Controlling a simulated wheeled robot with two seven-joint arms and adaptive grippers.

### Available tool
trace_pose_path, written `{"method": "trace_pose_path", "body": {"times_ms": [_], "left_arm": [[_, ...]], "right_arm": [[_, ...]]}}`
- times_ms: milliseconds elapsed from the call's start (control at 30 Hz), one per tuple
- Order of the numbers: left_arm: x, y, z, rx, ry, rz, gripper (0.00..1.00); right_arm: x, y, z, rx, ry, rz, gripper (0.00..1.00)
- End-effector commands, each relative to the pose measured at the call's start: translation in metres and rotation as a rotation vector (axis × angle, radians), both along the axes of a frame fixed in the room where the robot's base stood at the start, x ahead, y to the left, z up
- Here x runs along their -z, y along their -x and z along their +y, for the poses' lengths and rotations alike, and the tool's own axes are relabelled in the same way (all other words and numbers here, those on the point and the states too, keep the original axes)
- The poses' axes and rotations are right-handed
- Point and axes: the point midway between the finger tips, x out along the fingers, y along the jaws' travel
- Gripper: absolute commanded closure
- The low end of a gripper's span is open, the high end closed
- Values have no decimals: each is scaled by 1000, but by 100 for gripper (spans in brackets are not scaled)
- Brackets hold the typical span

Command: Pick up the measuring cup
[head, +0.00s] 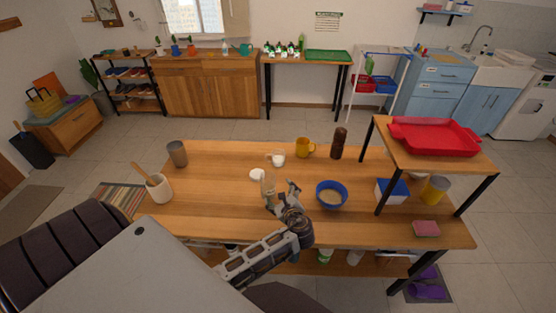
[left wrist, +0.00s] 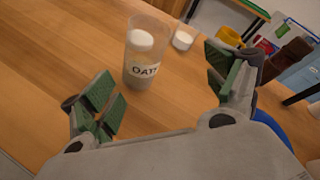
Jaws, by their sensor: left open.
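A small clear cup (head: 277,158) with a handle and white contents stands on the wooden table; it looks like the measuring cup. It also shows in the left wrist view (left wrist: 184,39), beyond a clear canister. That canister (head: 268,184), labelled with letters like "OAT", stands nearer to me, and in the left wrist view (left wrist: 143,72) it is upright between and beyond my fingertips. My left gripper (head: 281,197) is open and empty, its green-padded fingers apart in the left wrist view (left wrist: 163,78). My right gripper is not in view.
A blue bowl (head: 331,194) is right of my gripper. A yellow mug (head: 304,147) and dark brown grinder (head: 339,143) stand behind. A raised shelf with a red tray (head: 435,137) is at right. The table's left-middle is clear.

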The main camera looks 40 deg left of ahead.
Motion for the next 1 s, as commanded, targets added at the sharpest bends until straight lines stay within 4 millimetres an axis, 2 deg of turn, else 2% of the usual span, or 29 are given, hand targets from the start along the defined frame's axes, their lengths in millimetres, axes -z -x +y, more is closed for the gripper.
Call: {"method": "trace_pose_path", "body": {"times_ms": [200, 400, 700, 1000], "left_arm": [[-12, -24, 2, 78, -216, 62, 13], [-22, -42, 1, 134, -396, 115, 13], [-31, -55, 0, 170, -538, 158, 13], [-34, -61, -1, 186, -599, 178, 13]], "right_arm": [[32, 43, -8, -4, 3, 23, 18], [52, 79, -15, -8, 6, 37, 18], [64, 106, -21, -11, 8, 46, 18], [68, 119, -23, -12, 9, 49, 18]]}}
